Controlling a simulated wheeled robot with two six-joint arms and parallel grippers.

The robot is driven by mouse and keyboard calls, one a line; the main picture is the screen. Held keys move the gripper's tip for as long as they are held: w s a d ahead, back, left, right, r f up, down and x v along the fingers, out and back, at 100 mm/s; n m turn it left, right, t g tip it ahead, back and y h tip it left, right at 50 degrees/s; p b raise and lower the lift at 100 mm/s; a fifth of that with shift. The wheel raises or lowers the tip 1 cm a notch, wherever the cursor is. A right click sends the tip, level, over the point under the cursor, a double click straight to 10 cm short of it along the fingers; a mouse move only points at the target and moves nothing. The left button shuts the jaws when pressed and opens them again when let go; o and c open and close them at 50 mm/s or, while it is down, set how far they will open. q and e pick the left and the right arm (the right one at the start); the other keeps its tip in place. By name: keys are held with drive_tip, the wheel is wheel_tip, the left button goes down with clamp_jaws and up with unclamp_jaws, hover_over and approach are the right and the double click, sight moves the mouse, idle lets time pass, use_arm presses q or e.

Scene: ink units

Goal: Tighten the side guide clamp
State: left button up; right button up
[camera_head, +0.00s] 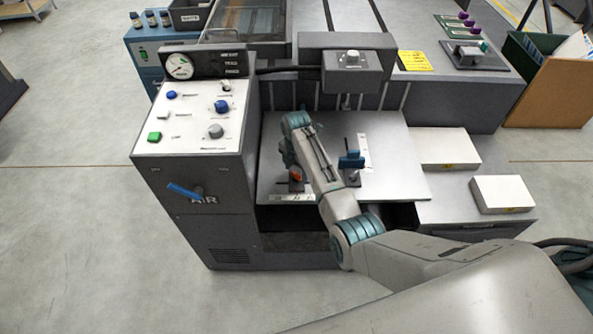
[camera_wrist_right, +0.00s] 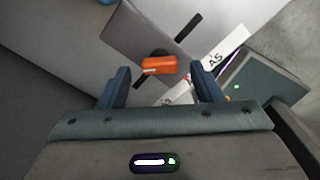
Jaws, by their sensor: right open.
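An orange clamp lever (camera_head: 297,176) sits on a dark guide block on the grey feed table (camera_head: 405,180). A second clamp with a blue handle (camera_head: 351,160) stands to its right. I cannot tell from labels which one is the side guide clamp. My right gripper (camera_wrist_right: 160,80) is open in the right wrist view. The orange lever (camera_wrist_right: 159,65) shows between and just beyond its two blue fingertips, not gripped. In the head view my right arm's wrist hides the fingers and part of the orange lever's surroundings. My left gripper is not in view.
A control cabinet (camera_head: 195,128) with knobs, a gauge and a blue air lever (camera_head: 185,191) stands left of the feed table. A grey head unit (camera_head: 346,65) overhangs its back. Paper stacks (camera_head: 445,148) lie on the right shelf. A scale strip (camera_wrist_right: 226,45) lies beside the lever.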

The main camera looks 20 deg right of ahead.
drive_tip(key=shift+f, duration=0.7)
drive_tip(key=c, duration=1)
